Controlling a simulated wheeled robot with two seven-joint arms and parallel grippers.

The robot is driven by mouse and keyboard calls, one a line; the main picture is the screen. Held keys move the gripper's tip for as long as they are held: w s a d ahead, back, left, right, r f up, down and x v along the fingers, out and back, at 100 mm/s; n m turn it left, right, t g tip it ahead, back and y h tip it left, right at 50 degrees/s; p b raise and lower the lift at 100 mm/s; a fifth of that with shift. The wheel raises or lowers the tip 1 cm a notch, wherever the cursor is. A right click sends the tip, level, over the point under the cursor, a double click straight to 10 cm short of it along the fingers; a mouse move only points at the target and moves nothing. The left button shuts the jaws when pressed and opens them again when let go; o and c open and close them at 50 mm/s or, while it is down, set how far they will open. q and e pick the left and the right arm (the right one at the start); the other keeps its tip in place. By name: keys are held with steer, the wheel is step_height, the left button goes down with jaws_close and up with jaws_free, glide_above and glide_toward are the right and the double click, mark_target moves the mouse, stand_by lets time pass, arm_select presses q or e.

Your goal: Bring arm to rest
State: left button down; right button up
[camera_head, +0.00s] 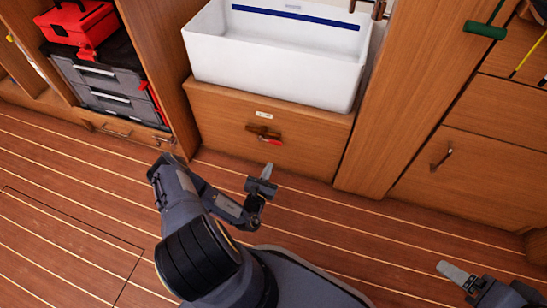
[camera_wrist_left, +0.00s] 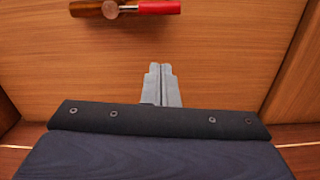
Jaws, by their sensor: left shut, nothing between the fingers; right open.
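My left arm reaches in from the bottom of the head view, bent over the striped floor. My left gripper (camera_head: 267,171) is shut and empty, a little in front of the wooden drawer front under the white bin. In the left wrist view its two fingers (camera_wrist_left: 161,84) lie side by side with nothing between them. My right gripper (camera_head: 457,273) shows at the bottom right corner of the head view, above the floor. It is open, and much of its arm is out of the picture.
A white bin (camera_head: 270,68) stands above a drawer front (camera_head: 225,115) with a red-and-brown handle (camera_head: 265,135). Grey cases (camera_head: 105,90) and a red toolbox (camera_head: 80,25) sit in the left shelf. A cabinet door (camera_head: 470,180) is at right. Floor (camera_head: 60,240) at left is clear.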

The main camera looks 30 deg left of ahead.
arm_select(q)
steer(key=p+v, duration=0.1)
steer(key=v, duration=0.4)
steer(key=shift+s+d, duration=0.1)
steer(key=shift+s, duration=0.05)
